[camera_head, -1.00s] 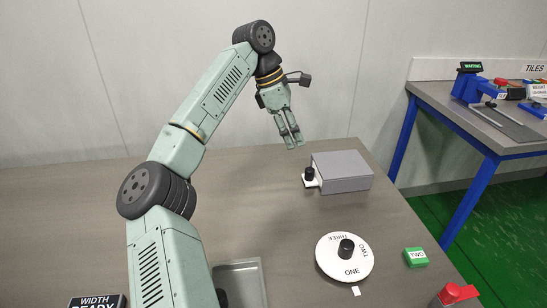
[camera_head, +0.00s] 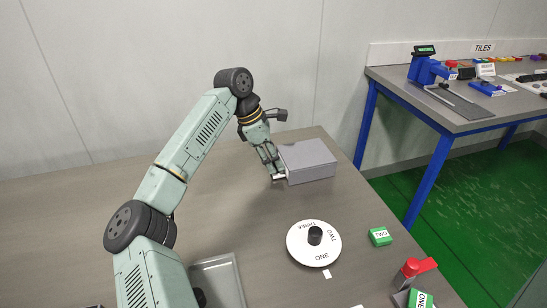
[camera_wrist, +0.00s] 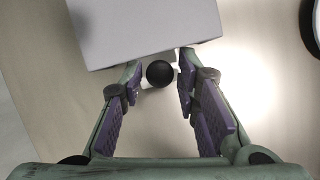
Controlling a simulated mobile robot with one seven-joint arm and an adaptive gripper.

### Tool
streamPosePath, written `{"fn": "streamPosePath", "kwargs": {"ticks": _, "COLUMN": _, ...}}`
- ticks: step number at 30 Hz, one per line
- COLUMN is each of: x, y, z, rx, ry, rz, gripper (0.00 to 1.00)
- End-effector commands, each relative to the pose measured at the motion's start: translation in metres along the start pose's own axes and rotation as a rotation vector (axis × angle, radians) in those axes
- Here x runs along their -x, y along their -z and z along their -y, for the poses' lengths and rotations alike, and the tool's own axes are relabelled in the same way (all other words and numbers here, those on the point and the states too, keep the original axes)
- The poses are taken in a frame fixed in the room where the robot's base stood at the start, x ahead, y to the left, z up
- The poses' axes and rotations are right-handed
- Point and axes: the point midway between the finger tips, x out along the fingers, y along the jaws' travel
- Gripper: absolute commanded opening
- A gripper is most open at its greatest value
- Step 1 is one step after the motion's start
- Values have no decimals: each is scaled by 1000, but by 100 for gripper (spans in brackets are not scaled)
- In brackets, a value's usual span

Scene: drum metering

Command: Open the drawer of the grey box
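The grey box (camera_head: 308,160) stands on the table's far right part; its top fills the upper part of the wrist view (camera_wrist: 140,25). The black drawer knob (camera_wrist: 159,74) sits on a white piece at the box's near edge. My gripper (camera_wrist: 160,70) is open, its two fingers on either side of the knob, with a narrow gap showing on each side. In the head view my gripper (camera_head: 274,172) is down at the box's left end and hides the knob. The drawer looks closed.
A white dial (camera_head: 300,250) marked ONE, TWO, THREE lies in front of the box. A green TWO block (camera_head: 380,236) and a red-topped device (camera_head: 411,267) are to its right. A grey tray (camera_head: 213,270) lies near my arm. The table between tray and box is clear.

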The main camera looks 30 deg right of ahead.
Motion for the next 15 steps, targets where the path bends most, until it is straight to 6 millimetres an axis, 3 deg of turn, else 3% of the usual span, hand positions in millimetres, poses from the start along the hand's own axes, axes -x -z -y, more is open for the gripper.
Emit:
{"fn": "streamPosePath", "kwargs": {"ticks": 2, "x": 0, "y": 0, "z": 0, "rx": 0, "ry": 0, "rz": 0, "gripper": 29}}
{"fn": "streamPosePath", "kwargs": {"ticks": 15, "x": 0, "y": 0, "z": 0, "rx": 0, "ry": 0, "rz": 0, "gripper": 1}}
